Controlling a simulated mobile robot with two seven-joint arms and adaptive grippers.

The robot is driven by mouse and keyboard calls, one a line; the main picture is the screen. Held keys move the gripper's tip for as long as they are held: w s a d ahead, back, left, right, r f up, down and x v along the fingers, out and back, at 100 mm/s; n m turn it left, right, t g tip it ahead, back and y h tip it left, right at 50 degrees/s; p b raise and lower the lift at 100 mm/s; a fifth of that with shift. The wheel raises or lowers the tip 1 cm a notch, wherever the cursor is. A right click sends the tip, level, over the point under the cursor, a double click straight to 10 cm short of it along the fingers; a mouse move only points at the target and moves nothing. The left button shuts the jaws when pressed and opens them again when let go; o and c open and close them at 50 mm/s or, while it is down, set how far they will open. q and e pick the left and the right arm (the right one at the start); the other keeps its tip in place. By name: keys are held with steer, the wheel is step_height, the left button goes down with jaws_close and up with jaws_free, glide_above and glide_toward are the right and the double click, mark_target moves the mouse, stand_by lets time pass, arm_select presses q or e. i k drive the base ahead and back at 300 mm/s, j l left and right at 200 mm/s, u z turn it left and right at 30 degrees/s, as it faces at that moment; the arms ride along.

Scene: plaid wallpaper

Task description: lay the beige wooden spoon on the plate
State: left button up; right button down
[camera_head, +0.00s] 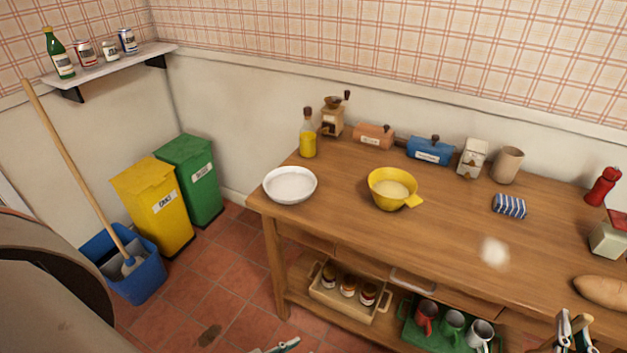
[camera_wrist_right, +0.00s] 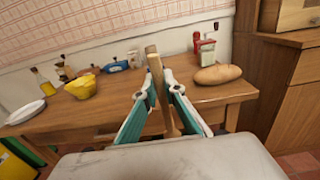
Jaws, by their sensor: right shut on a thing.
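The white plate (camera_head: 290,184) lies at the left end of the wooden table in the head view and also shows at the left of the right wrist view (camera_wrist_right: 26,113). My right gripper (camera_head: 574,326) is low at the right of the head view, by the table's front edge. In the right wrist view its fingers (camera_wrist_right: 160,83) are shut on the beige wooden spoon (camera_wrist_right: 154,62), which stands up between them. The spoon is well to the right of the plate. A small part of my left gripper (camera_head: 278,347) shows at the bottom edge of the head view; its jaws cannot be made out.
A yellow pan (camera_head: 391,188) stands right of the plate, with an oil bottle (camera_head: 308,140) behind. A striped cloth (camera_head: 510,206), a bread loaf (camera_head: 602,290) and a red mill (camera_head: 602,187) are farther right. The table front (camera_head: 400,240) is mostly clear, with a pale spot.

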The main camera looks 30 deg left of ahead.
mark_target(290, 186)
steer(key=j+u, duration=0.1)
steer(key=j, duration=0.45)
steer(key=i+j, duration=0.1)
steer(key=j, duration=0.4)
steer(key=j+u, duration=0.15)
steer(key=j, duration=0.4)
steer(key=i+j, duration=0.1)
steer(key=j, duration=0.45)
steer(key=i+j+u, duration=0.15)
steer(key=j, duration=0.9)
steer(key=u, duration=0.05)
